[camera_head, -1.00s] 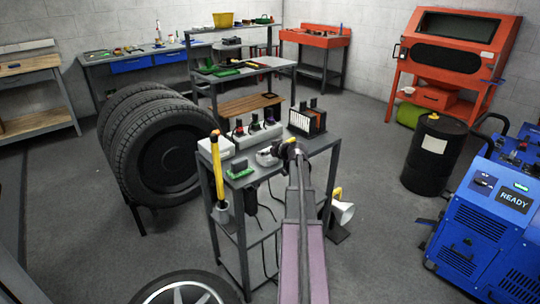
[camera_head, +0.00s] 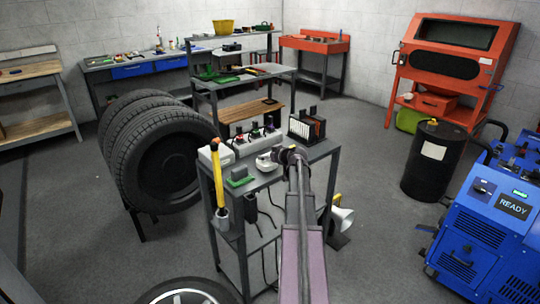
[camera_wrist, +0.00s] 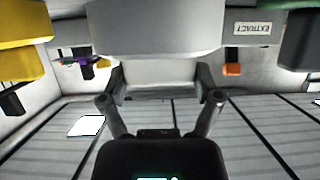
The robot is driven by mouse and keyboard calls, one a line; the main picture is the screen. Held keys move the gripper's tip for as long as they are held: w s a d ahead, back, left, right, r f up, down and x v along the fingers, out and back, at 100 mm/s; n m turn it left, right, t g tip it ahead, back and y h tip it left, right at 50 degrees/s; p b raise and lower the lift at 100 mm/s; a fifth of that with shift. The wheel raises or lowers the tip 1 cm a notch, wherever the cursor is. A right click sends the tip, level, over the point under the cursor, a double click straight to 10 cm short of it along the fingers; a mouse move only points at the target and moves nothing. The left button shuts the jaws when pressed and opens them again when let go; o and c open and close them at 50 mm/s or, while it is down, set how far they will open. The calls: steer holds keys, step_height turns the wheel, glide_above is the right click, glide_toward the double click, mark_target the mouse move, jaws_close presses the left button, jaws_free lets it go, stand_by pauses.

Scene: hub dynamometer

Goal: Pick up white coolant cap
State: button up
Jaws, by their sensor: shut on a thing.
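In the wrist view the two fingers of my gripper (camera_wrist: 160,80) are closed against the sides of a pale grey-white piece, which I take to be the white coolant cap (camera_wrist: 155,28). Its wide, smooth upper part fills the top middle of that view. In the head view a small whitish round thing (camera_head: 265,162) shows on the grey cart's top, just left of my gripper (camera_head: 286,154). My arm hides part of the cart behind it, and the contact between fingers and cap does not show there.
The cart top (camera_head: 266,181) also holds a green block (camera_head: 239,177), a white box with coloured plugs (camera_head: 243,142) and a dark-framed rack (camera_head: 305,128). A yellow-handled tool (camera_head: 220,176) stands upright at its left edge. Tyres (camera_head: 165,170) stand left; a black drum (camera_head: 435,165) stands right.

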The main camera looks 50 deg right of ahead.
step_height(320, 180, up, 3)
steer(key=shift+f+p, duration=0.2)
steer(key=shift+p, duration=0.85)
steer(key=s+d+r+p, duration=0.1)
steer(key=s+d, duration=0.2)
steer(key=s, duration=1.2)
steer(key=shift+s+d, duration=0.2)
steer(key=shift+s, duration=0.1)
